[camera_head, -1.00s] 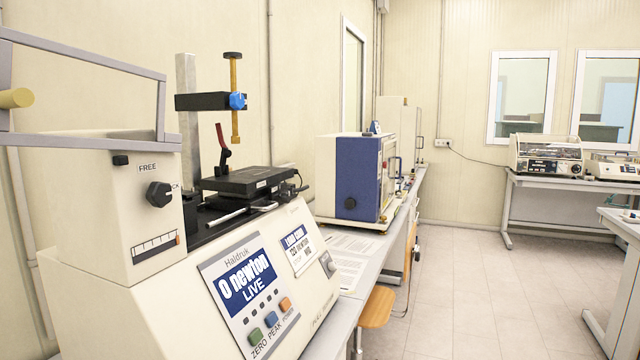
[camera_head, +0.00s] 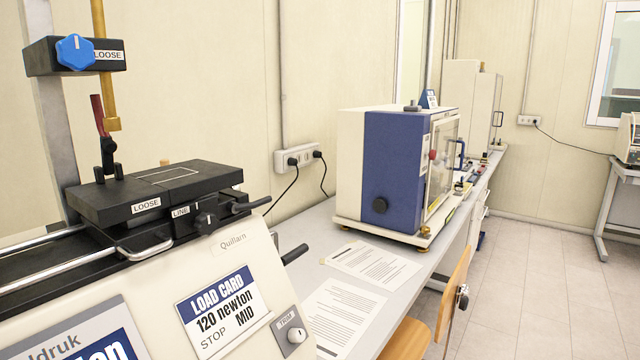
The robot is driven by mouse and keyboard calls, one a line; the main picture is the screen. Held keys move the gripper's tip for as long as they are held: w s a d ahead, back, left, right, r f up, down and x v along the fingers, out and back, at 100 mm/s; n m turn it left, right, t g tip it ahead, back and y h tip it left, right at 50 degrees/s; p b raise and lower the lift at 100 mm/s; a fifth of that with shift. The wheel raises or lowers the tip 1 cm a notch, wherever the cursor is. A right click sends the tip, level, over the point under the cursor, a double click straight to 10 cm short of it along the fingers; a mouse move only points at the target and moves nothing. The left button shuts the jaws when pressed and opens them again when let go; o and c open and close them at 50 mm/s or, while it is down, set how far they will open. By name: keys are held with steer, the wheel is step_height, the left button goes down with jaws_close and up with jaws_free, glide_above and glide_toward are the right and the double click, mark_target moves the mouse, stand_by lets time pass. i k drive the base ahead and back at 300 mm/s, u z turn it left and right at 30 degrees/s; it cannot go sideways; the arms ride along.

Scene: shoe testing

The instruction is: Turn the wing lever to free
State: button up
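The test machine (camera_head: 245,275) fills the lower left. No control marked FREE shows now; the black knob under a FREE label, seen in the earlier frame, is outside the picture. A small black winged knob (camera_head: 206,221) sits on the front of the black sliding block (camera_head: 120,196), beside labels LOOSE and LINE. A blue knob (camera_head: 75,52) with a LOOSE label sits on the black crossarm at upper left. My gripper is not in view.
A black-handled bar (camera_head: 250,206) sticks out right of the block. A blue and cream cabinet (camera_head: 385,170) stands behind on the bench, with printed sheets (camera_head: 345,310) before it. A wooden chair (camera_head: 455,290) is at the bench edge. Floor at right is clear.

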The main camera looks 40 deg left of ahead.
mark_target(232, 207)
steer(key=i, duration=2.5)
steer(key=u, duration=4.15)
